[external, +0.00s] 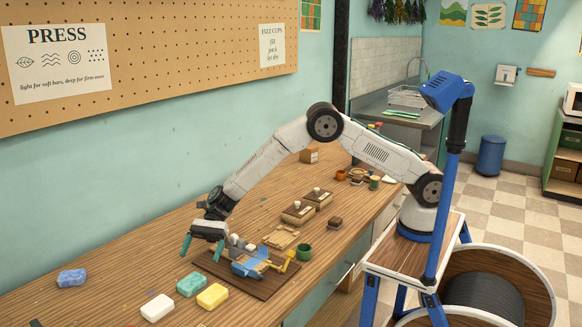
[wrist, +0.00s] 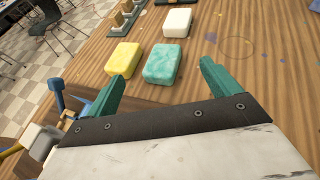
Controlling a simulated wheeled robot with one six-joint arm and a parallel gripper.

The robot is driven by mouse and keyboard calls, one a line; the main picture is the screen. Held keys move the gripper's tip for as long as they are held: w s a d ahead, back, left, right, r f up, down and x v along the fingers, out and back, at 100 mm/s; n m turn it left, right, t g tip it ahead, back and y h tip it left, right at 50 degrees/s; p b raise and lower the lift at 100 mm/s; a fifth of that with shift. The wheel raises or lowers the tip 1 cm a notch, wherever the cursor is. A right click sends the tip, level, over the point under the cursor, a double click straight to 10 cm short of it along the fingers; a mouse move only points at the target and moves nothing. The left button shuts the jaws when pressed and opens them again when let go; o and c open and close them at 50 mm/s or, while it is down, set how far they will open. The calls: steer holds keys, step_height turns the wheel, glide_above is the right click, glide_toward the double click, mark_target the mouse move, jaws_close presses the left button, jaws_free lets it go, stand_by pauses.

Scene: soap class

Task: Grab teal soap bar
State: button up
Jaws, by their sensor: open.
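The teal soap bar (external: 191,285) lies on the wooden bench between a white bar and a yellow bar. In the wrist view the teal bar (wrist: 163,64) lies beyond the fingertips, between their lines and nearer the middle of the gap. My gripper (external: 197,246) is open and empty, with its teal fingers pointing down above the bench, behind the bar in the external view. Both fingers of my gripper (wrist: 158,80) show in the wrist view, apart from the bar. Nothing hides the teal bar.
The yellow soap bar (external: 212,296) sits close beside the teal one, and the white bar (external: 157,307) on its other side. A blue bar (external: 72,278) lies farther left. A dark board with a blue and yellow press (external: 251,267) stands right of my gripper. The bench at left is mostly clear.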

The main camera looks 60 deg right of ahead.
mark_target(192, 280)
steer(key=shift+f, duration=0.8)
steer(key=x, duration=0.7)
steer(key=shift+s+a+f, duration=0.1)
steer(key=shift+s+a, duration=0.05)
steer(key=shift+a, duration=0.05)
steer(key=shift+c, duration=0.3)
steer(key=c, duration=1.3)
